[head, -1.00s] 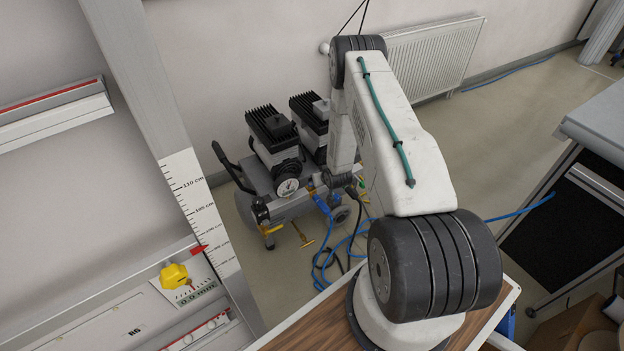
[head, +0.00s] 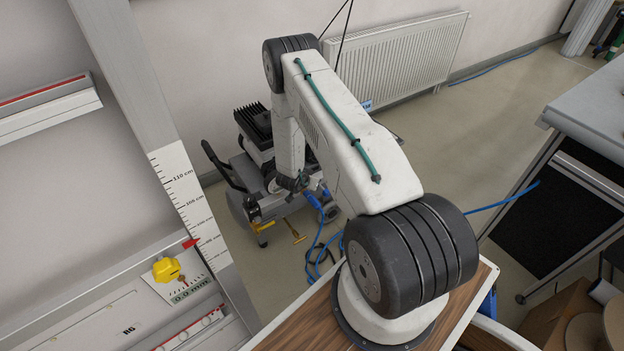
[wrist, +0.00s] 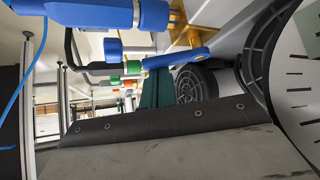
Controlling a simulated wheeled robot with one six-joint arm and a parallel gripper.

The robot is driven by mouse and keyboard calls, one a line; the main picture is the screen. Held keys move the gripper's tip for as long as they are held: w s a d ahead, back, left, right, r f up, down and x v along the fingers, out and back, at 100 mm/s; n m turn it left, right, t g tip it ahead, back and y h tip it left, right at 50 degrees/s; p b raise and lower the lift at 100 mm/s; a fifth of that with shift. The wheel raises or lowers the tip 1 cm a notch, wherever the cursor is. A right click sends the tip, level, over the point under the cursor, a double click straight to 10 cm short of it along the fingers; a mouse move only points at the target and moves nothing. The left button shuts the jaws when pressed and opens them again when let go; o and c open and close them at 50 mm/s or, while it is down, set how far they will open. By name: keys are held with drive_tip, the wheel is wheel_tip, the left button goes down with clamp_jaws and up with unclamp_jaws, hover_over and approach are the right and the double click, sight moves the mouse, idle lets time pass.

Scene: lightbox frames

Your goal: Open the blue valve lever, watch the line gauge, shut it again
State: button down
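A flat blue lever (wrist: 178,58) shows in the wrist view, beside a thick blue fitting (wrist: 108,13). Blue parts of the valve (head: 314,200) show small in the head view, low on the compressor's near side. My gripper (head: 292,184) is down beside them, partly hidden by the arm and too small to read. In the wrist view its grey body and dark bolted edge fill the bottom, with dark green pieces just under the lever. Contact with the lever is unclear. A white gauge dial (wrist: 300,85) is cut off at the right edge; no needle shows.
The grey compressor (head: 240,205) stands on the floor by the wall, partly behind my arm. Blue hose (head: 322,255) lies coiled beside it. A radiator (head: 395,58) is behind, a workbench (head: 590,115) at right. A steel post (head: 150,90) rises at left. Open floor lies between.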

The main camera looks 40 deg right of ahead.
drive_tip(key=shift+s+a, duration=0.2)
drive_tip(key=shift+a, duration=0.9)
drive_tip(key=shift+d, duration=0.1)
drive_tip(key=shift+d+r, duration=0.1)
drive_tip(key=shift+d, duration=0.25)
drive_tip(key=a+r, duration=0.3)
drive_tip(key=r, duration=0.5)
drive_tip(key=shift+w+a, duration=0.25)
drive_tip(key=shift+a, duration=0.15)
